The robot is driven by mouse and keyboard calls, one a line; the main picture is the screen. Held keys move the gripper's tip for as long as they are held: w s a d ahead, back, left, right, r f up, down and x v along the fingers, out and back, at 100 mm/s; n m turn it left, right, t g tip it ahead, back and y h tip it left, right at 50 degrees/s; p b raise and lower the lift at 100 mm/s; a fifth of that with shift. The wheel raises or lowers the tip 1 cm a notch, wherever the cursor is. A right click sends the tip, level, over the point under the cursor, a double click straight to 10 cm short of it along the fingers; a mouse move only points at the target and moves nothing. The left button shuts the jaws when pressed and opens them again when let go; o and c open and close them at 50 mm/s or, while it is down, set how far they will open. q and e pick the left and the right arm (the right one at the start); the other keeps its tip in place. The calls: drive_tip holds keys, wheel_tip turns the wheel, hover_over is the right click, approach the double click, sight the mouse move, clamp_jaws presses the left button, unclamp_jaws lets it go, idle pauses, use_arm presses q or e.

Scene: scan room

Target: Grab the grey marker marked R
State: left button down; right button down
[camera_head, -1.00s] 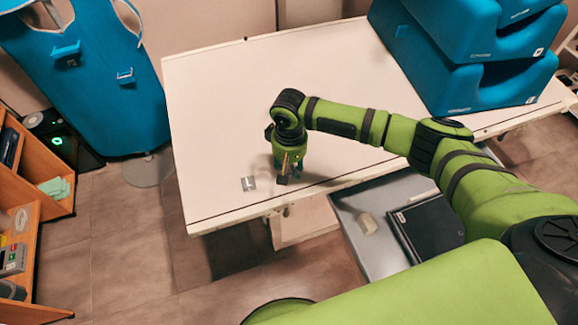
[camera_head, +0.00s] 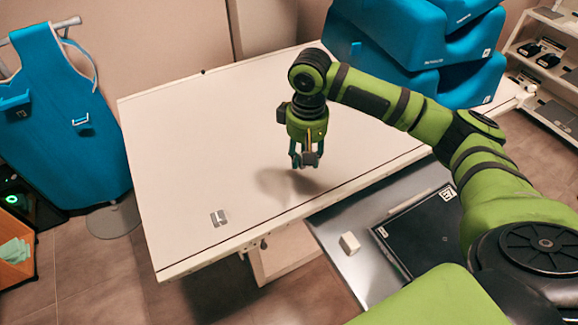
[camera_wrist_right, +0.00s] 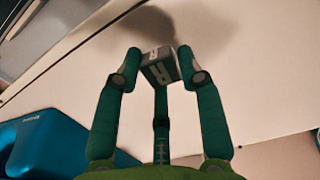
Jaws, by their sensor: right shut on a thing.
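The grey marker marked R (camera_wrist_right: 160,68) is held between the fingertips of my right gripper (camera_wrist_right: 159,66) in the right wrist view. Its letter R faces the camera. In the head view, my right gripper (camera_head: 306,160) hangs above the white table, shut on the marker, which shows as a small dark block at the fingertips. A shadow lies on the table below it, apart from the gripper. Another small grey marker (camera_head: 219,218) lies on the table near its front left edge; its letter is too small to read now. My left gripper is not in view.
The white table (camera_head: 200,140) is mostly clear. Blue foam blocks (camera_head: 400,88) are stacked at its back right. Below its front edge, a grey surface (camera_head: 345,205) holds a white block (camera_head: 349,243) and a black panel (camera_head: 425,238). A blue apron (camera_head: 65,130) hangs at left.

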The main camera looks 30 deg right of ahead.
drive_tip(key=shift+d+r, duration=0.15)
drive_tip(key=shift+d, duration=0.1)
drive_tip(key=shift+c, duration=2)
unclamp_jaws()
drive_tip(key=shift+r, duration=0.1)
